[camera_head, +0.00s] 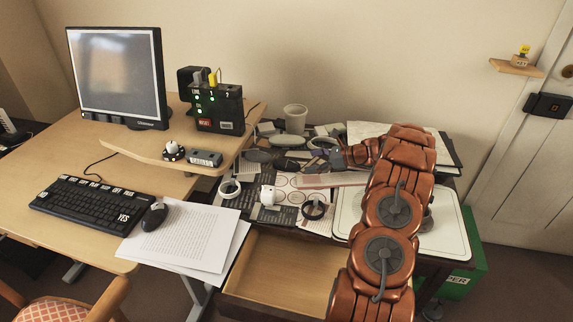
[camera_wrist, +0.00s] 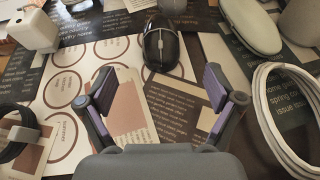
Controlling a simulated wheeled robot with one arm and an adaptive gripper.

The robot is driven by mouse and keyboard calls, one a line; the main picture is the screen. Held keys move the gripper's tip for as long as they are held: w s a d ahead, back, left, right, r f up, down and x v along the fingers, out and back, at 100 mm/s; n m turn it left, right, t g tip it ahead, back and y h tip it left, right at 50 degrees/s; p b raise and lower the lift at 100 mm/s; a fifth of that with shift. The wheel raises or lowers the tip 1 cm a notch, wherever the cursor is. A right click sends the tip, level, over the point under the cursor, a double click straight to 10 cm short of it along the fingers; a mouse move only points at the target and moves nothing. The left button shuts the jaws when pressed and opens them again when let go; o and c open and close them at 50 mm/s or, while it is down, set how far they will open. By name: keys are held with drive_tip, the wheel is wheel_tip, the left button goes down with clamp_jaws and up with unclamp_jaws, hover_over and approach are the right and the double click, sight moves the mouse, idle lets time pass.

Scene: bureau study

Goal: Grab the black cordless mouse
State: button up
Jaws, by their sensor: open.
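A black mouse with grey sides (camera_wrist: 161,45) lies on the printed papers at the top middle of the wrist view, just beyond my gripper's fingertips. No cord shows on it. My gripper (camera_wrist: 158,84) is open and empty, its purple-padded fingers spread to either side of the line to the mouse and apart from it. In the head view my arm reaches over the cluttered desk, and a dark shape in front of the gripper looks like this mouse (camera_head: 287,163). Another black mouse (camera_head: 154,216) lies beside the keyboard (camera_head: 92,204).
A white charger (camera_wrist: 33,29) and black cable coil (camera_wrist: 14,140) lie left in the wrist view. A white cable coil (camera_wrist: 268,112) and grey-green rounded object (camera_wrist: 250,24) lie right. An open drawer (camera_head: 280,270) sticks out below; a cup (camera_head: 295,118) stands behind.

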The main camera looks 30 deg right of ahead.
sight(295, 163)
drive_tip(key=shift+p+x, duration=0.45)
drive_tip(key=shift+x, duration=2.9)
drive_tip(key=shift+d+f, duration=0.1)
drive_tip(key=c, duration=1.3)
drive_tip(key=shift+o, duration=0.2)
drive_tip(key=shift+w, duration=0.1)
